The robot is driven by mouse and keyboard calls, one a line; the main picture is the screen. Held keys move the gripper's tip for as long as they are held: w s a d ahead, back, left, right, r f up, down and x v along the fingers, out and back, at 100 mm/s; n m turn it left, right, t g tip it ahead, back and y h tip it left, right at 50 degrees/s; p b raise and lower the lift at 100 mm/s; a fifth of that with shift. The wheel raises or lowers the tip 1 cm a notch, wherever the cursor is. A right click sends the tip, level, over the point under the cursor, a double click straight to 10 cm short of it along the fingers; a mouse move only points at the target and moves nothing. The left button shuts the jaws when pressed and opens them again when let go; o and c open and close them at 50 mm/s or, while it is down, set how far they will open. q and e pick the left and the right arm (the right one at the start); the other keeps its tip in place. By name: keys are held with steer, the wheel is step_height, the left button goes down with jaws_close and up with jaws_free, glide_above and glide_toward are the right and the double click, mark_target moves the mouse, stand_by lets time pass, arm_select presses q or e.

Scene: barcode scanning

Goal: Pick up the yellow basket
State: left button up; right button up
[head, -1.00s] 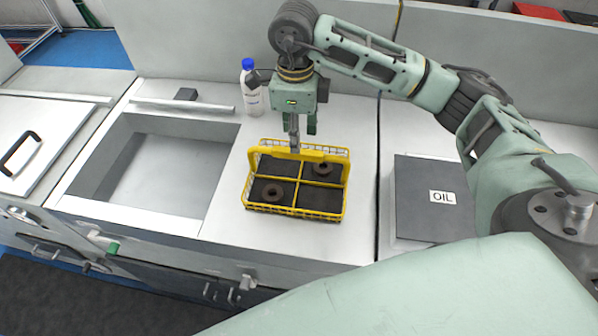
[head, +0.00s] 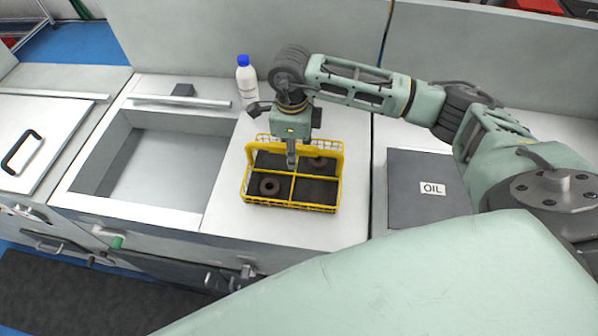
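The yellow basket (head: 290,206) stands upright on the white counter, right of the sink. It is a wire frame with a raised handle across its middle and dark compartments. A dark ring-shaped part (head: 269,186) lies in its front left compartment, and another (head: 319,162) is in the back right one, partly behind the handle. My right gripper (head: 291,163) points straight down at the middle of the handle, its fingertips at handle height. The gripper body hides part of the handle, and whether the fingers are closed on it is unclear. My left gripper is out of view.
A white bottle with a blue cap (head: 246,80) stands behind the basket. The sunken sink (head: 160,165) is on the left. The counter in front of the basket is clear.

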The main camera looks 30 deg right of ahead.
steer(key=shift+f+b, duration=0.2)
steer(key=shift+b, duration=0.25)
stand_by(0.5)
jaws_close()
stand_by(0.6)
